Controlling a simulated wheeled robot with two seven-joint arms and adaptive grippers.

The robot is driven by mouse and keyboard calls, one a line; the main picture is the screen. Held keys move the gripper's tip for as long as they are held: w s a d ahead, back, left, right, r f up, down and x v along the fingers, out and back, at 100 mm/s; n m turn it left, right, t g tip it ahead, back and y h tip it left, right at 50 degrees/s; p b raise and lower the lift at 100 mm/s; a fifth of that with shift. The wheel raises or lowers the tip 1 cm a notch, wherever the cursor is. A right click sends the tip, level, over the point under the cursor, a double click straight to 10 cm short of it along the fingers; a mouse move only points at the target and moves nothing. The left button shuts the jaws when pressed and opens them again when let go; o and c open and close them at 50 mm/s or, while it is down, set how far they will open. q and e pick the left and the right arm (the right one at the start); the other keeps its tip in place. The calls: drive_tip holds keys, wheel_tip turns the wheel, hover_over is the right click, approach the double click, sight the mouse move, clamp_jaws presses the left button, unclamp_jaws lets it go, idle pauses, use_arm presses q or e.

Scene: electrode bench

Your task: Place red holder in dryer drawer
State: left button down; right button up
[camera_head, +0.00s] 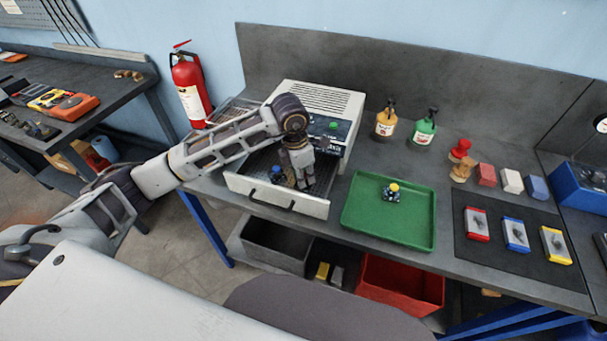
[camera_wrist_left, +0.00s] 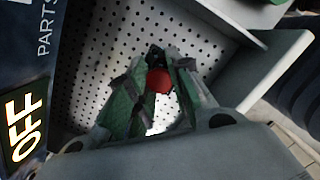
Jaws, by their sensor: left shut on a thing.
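The dryer (camera_head: 318,97) has its drawer (camera_head: 275,192) pulled open. My left gripper (camera_head: 304,182) reaches down into the drawer. In the left wrist view my left gripper (camera_wrist_left: 157,85) is shut on the red holder, whose round red top (camera_wrist_left: 158,80) shows between the fingers. The perforated drawer floor (camera_wrist_left: 130,42) shows behind it. The fingers hide the holder's lower part, so I cannot tell whether it touches the floor. A blue-topped holder (camera_head: 277,173) stands in the drawer to the left of my gripper. My right gripper is not in view.
A green tray (camera_head: 362,222) with a yellow-topped holder (camera_head: 394,188) lies right of the drawer. Two bottles (camera_head: 385,124) (camera_head: 424,131) stand behind it. A dark mat (camera_head: 497,249) with coloured blocks lies further right. The drawer's front wall (camera_head: 312,206) is close to my gripper.

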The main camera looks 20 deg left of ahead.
use_arm(q)
drive_tip(key=shift+f, duration=0.2)
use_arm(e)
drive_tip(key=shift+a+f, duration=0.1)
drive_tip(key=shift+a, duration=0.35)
use_arm(q)
drive_tip(key=c, duration=1.3)
unclamp_jaws()
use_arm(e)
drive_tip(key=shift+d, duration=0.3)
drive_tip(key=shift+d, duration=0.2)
use_arm(q)
drive_tip(key=shift+r, duration=0.1)
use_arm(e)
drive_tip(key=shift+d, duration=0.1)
use_arm(q)
wheel_tip(320, 180, up, 12)
drive_tip(key=s+a+b, duration=0.1)
drive_tip(key=shift+a+b, duration=0.2)
drive_tip(key=shift+b, duration=0.15)
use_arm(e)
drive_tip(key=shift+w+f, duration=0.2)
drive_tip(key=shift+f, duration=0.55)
